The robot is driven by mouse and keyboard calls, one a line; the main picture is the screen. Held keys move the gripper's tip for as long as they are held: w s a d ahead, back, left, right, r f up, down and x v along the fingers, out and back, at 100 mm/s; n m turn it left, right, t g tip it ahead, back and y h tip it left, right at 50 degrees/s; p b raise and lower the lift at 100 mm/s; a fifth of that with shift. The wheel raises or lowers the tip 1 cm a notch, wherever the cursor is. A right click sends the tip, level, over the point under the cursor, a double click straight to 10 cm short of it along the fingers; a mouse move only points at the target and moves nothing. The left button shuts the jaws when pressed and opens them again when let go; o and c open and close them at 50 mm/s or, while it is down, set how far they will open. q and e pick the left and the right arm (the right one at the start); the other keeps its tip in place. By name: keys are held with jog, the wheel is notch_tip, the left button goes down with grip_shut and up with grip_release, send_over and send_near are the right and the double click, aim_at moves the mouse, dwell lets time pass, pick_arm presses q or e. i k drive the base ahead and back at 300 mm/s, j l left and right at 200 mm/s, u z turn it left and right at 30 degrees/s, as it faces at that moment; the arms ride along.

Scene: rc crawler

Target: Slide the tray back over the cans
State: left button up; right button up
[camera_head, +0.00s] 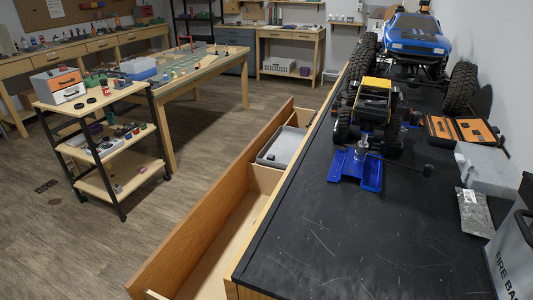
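A wooden drawer (212,215) stands pulled out from the left side of the black-topped workbench. A shallow grey tray (268,161) lies in the far part of the drawer, with a small dark item on it. The bench edge partly hides the tray's right side. The near part of the drawer shows bare light wood. I cannot make out any cans in the drawer. Neither of my grippers shows in this view.
On the workbench (310,240) stand a small yellow-black crawler (376,97) by a blue stand (345,167), a blue truck (412,35), an orange-lined case (460,131) and a grey bag (510,262). A shelf cart (113,133) stands left. Floor between is clear.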

aim_at(279, 151)
jog(key=j+u, duration=0.3)
jog(key=i+j+u, duration=0.1)
jog(key=j+u, duration=0.2)
jog(key=j, duration=0.15)
jog(key=i+j+u, duration=0.65)
jog(key=j, duration=0.25)
jog(key=i+j+u, duration=0.4)
jog(key=i+j+z, duration=0.25)
jog(key=i, duration=0.2)
jog(key=i+j+z, duration=0.15)
jog(key=i+z, duration=0.15)
jog(key=i+l+z, duration=0.15)
jog(key=z, duration=0.35)
jog(key=i+z, duration=0.45)
jog(key=i+j+z, duration=0.1)
jog(key=i+z, duration=0.15)
jog(key=z, duration=0.25)
jog(key=i+j+z, duration=0.15)
jog(key=z, duration=0.3)
jog(key=i, duration=0.1)
